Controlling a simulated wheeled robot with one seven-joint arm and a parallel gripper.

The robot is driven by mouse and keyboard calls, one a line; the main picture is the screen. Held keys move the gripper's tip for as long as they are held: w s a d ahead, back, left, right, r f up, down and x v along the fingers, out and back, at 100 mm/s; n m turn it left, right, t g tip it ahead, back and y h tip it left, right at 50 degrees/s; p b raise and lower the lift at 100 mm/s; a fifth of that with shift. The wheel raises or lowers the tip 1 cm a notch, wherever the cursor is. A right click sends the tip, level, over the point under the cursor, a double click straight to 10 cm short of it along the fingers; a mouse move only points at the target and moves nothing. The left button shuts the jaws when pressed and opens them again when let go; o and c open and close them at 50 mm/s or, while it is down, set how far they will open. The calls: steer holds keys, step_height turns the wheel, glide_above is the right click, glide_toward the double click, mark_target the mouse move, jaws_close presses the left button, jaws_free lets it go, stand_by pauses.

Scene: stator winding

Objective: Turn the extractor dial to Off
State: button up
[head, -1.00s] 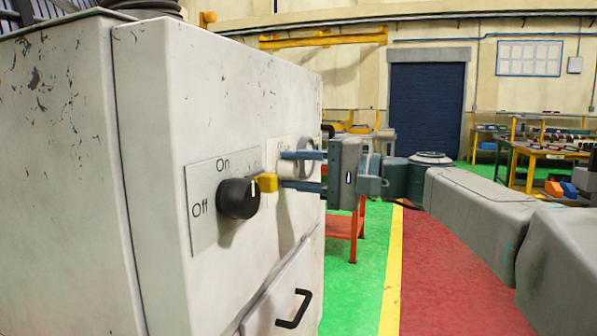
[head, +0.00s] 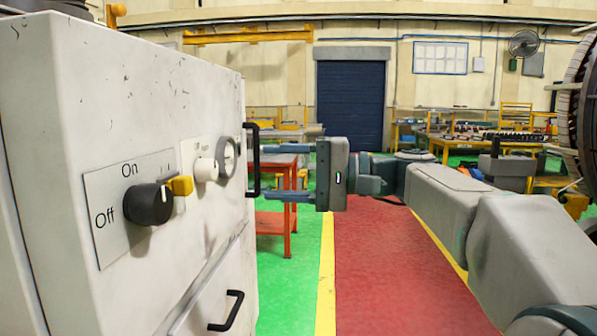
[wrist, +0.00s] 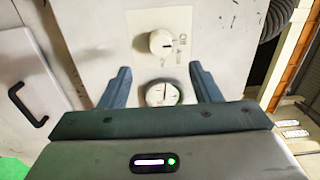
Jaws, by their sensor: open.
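A black round dial (head: 148,204) with a white mark near its top sits on a plate (head: 101,226) lettered On and Off, on the pale cabinet's face. A small yellow block (head: 180,185) is at its right. Further right is a white knob (head: 205,169) on a second plate; the wrist view also shows it (wrist: 162,43), its lettering too small to read surely. Which control is the extractor's is not clear. My gripper (head: 266,172) is open and empty, its fingers clear of the knobs; in the wrist view, the open fingers (wrist: 160,70) point towards the cabinet.
A grey-rimmed round fitting (head: 228,157) is right of the white knob. A black handle (head: 252,160) stands at the cabinet's far edge near my fingertips. A lower door has another black handle (head: 227,311). An orange-red stand (head: 274,222) is behind. The red floor strip (head: 380,270) looks clear.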

steer(key=shift+s+d, duration=0.15)
steer(key=shift+d, duration=1.4)
steer(key=s+d+f+m+t+h+p, duration=0.15)
steer(key=s+d+f+h+p, duration=0.25)
steer(key=s+f+h+p, duration=0.55)
steer(key=s+d+f+n+h+p, duration=0.2)
steer(key=s+d+f+h+p, duration=0.6)
steer(key=d, duration=0.4)
steer(key=shift+f+p, duration=0.15)
steer(key=shift+p, duration=0.65)
steer(key=shift+h, duration=0.25)
